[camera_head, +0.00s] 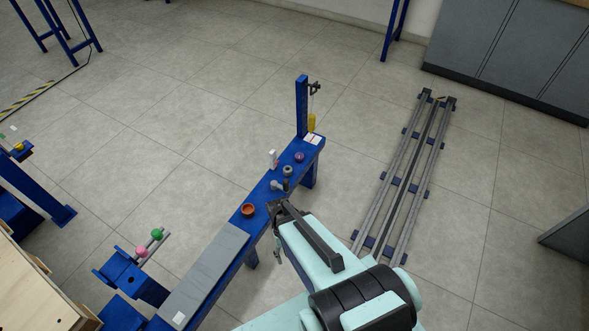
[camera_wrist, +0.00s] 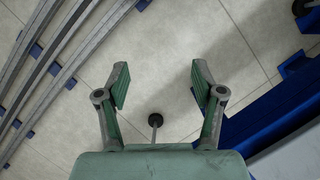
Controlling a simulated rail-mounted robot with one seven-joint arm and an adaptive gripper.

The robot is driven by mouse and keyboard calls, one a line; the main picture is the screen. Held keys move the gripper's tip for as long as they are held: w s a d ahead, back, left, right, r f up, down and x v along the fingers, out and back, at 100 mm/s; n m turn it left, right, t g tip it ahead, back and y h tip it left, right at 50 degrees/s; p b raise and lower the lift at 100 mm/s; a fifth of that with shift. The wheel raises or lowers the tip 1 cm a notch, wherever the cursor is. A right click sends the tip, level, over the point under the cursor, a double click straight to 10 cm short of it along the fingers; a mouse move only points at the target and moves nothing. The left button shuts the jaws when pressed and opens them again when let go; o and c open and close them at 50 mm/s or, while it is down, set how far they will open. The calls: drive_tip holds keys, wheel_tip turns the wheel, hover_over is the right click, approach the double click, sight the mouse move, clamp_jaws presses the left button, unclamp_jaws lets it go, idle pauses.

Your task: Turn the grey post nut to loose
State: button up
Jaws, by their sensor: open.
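A grey post with a round grey top (camera_head: 288,171), which looks like the post nut, stands on the narrow blue bench (camera_head: 241,226). A second grey round-ended part (camera_head: 278,185) sits just in front of it, and I cannot tell whether they are joined. My gripper (camera_wrist: 160,85) is open and empty, with green pads apart over the floor beside the bench. In the head view my gripper (camera_head: 277,228) is near the bench's right edge, nearer the camera than the post and apart from it. The nut is not clearly identifiable in the wrist view.
An orange-brown bowl (camera_head: 248,210), a purple knob (camera_head: 299,157) and a white block (camera_head: 273,158) are on the bench near the post. A blue upright (camera_head: 301,105) with a hanging yellow piece (camera_head: 311,122) stands at its far end. Floor rails (camera_head: 407,180) lie to the right.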

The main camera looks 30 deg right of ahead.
drive_tip(key=w+d+m+t+b, duration=0.1)
drive_tip(key=w+d+b, duration=0.15)
drive_tip(key=w, duration=0.55)
drive_tip(key=m+t+b, duration=0.3)
drive_tip(key=m+b, duration=0.3)
drive_tip(key=m, duration=0.3)
approach(288, 169)
wheel_tip(288, 169, down, 10)
drive_tip(key=shift+a+f+b, duration=0.1)
drive_tip(key=shift+a+b, duration=0.05)
drive_tip(key=shift+b, duration=0.6)
drive_tip(key=c, duration=1.1)
